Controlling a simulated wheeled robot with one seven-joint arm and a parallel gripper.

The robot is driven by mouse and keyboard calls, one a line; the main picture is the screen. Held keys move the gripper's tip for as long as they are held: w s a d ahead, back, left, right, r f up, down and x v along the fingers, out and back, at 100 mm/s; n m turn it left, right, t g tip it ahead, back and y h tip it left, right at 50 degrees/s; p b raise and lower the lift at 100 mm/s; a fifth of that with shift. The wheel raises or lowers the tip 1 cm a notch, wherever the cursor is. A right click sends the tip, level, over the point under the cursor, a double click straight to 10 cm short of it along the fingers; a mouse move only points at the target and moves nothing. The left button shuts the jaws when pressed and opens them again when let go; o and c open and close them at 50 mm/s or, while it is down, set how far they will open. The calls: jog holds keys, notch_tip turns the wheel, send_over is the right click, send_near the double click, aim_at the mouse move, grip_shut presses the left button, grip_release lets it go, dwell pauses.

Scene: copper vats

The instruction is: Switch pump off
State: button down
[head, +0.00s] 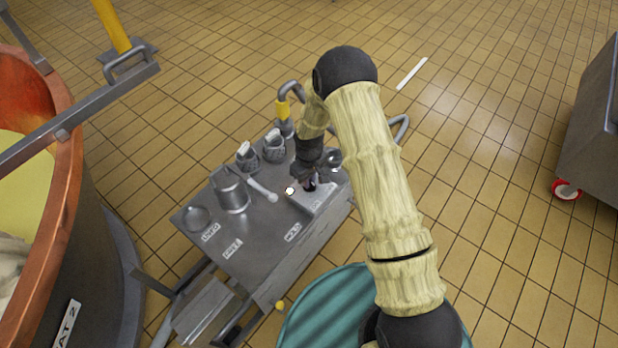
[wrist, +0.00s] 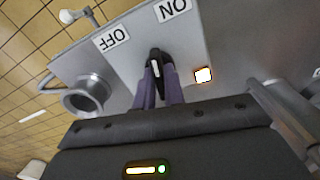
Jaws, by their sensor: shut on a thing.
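A dark pump switch handle (wrist: 156,66) with a small white mark stands on a grey panel (wrist: 132,70) in the wrist view. Its tip points to the gap between the ON label (wrist: 172,10) and the OFF label (wrist: 111,39), both upside down here. My gripper (wrist: 158,84) is shut on the handle, one finger on each side. Its base is hidden by the fingers. A square lamp (wrist: 203,75) beside it glows white; it also shows in the head view (head: 290,191). In the head view, my gripper (head: 311,182) reaches down to the cart's right end.
A copper vat (head: 65,190) stands left, a teal drum (head: 325,310) in front, a wheeled grey unit (head: 590,125) at right. Tiled floor behind is open.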

jog(key=n+p, duration=0.1)
jog(key=n, duration=0.3)
jog(key=shift+r+n, duration=0.1)
jog(key=shift+n, duration=0.2)
jog(key=shift+n+p, duration=0.55)
jog(key=shift+n, duration=1.15)
jog(key=c, duration=1.5)
grip_release()
notch_tip(320, 180, up, 17)
jog(key=shift+r+p, duration=0.15)
jog(key=shift+p, duration=0.75)
